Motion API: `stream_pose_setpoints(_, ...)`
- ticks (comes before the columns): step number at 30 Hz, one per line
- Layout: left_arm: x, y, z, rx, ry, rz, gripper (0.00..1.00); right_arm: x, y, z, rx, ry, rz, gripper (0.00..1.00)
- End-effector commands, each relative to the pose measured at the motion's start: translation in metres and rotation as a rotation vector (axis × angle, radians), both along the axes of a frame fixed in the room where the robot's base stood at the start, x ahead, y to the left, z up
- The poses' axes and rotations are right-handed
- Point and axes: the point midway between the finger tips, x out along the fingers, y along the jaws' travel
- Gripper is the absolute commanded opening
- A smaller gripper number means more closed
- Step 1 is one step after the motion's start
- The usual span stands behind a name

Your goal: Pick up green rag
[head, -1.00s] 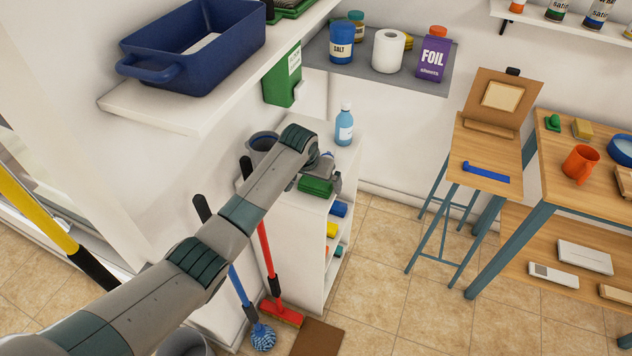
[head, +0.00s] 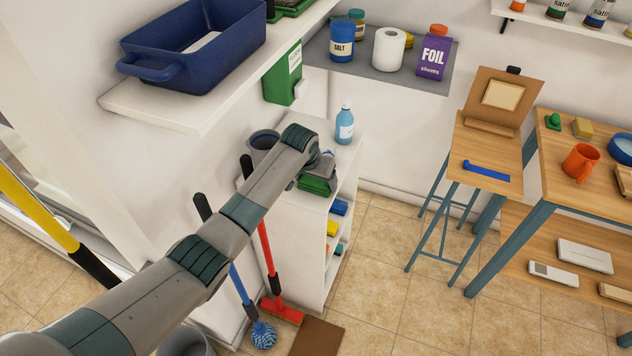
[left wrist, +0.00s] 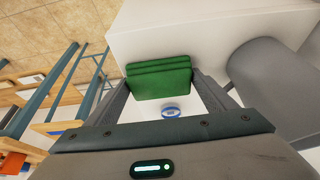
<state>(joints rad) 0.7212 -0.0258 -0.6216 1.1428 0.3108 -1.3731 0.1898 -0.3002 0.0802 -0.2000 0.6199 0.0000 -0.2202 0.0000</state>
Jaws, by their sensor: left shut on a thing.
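The green rag (head: 316,186) is a folded dark green cloth at the front edge of the white cabinet top. In the left wrist view the green rag (left wrist: 159,78) lies between the two fingers. My left gripper (left wrist: 160,88) is shut on it, one finger on each side. In the head view my left gripper (head: 318,180) reaches down over the cabinet top and its wrist hides part of the rag. I cannot tell if the rag is clear of the surface. My right gripper is not in view.
A blue bottle (head: 344,124) stands behind the gripper on the cabinet (head: 343,160), and a grey bucket (head: 262,143) stands left of it. A white shelf with a blue tub (head: 196,48) overhangs at upper left. Mop handles lean against the cabinet's left side.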

Motion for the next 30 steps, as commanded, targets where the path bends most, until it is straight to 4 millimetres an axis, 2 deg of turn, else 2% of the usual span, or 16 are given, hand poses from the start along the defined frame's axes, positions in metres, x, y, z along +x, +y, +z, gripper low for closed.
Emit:
stream_pose_setpoints(8, 0.001, 0.000, 0.009, -0.001, -0.003, 0.000, 0.56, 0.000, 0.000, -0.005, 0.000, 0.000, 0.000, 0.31)
stream_pose_setpoints(15, 0.001, -0.001, 0.040, -0.002, -0.006, 0.000, 0.56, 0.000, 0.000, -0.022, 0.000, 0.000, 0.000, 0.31)
stream_pose_setpoints(30, -0.052, -0.078, 0.094, -0.003, -0.002, -0.002, 0.56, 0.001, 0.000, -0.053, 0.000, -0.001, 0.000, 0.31)
